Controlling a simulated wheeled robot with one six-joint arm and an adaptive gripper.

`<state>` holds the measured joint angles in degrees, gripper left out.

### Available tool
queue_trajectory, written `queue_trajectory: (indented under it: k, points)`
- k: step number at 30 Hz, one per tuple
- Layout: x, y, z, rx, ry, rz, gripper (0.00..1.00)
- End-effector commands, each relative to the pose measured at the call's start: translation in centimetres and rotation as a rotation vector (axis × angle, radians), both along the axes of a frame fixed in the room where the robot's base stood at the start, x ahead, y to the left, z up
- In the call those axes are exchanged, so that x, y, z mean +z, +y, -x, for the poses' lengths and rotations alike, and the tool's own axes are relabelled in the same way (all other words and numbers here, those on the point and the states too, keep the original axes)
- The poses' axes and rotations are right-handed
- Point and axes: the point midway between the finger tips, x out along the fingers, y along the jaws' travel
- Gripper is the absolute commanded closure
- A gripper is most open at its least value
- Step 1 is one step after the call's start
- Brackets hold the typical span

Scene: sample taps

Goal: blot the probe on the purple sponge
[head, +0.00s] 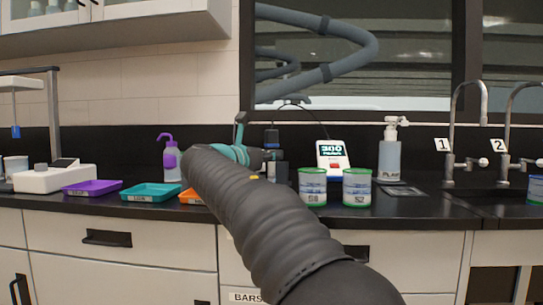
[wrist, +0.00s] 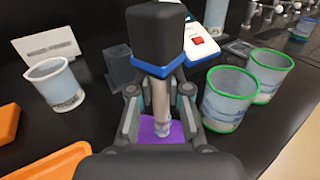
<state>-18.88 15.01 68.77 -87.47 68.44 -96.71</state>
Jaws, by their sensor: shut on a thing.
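The probe (wrist: 160,95) has a thick black top, a blue ring and a grey shaft. My gripper (wrist: 159,92) is shut on the shaft, one finger on each side. The probe points down at the purple sponge (wrist: 150,129), which lies on the dark counter below the fingers. The lower end of the probe overlaps the sponge in the wrist view; I cannot tell whether it touches. In the head view my gripper (head: 262,155) is partly hidden behind my arm, and the probe's dark top (head: 271,138) shows beside it. The sponge is hidden there.
Two green-rimmed cups (wrist: 228,97) (wrist: 267,76) stand right of my gripper. A white meter (head: 332,158) is behind them. A clear beaker (wrist: 55,85) and an orange tray (wrist: 50,162) are on the left. A dark holder (wrist: 119,66) stands close behind the left finger.

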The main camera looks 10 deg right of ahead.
Motion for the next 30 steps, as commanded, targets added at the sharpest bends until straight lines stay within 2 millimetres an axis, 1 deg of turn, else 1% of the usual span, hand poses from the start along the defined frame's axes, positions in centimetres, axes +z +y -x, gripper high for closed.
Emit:
queue_trajectory:
  k: [19, 30]
  points:
    - [-0.68, -0.01, 0.01, 0.000, 0.000, 0.000, 1.00]
    - [-0.71, -0.01, -0.01, 0.000, 0.001, 0.000, 1.00]
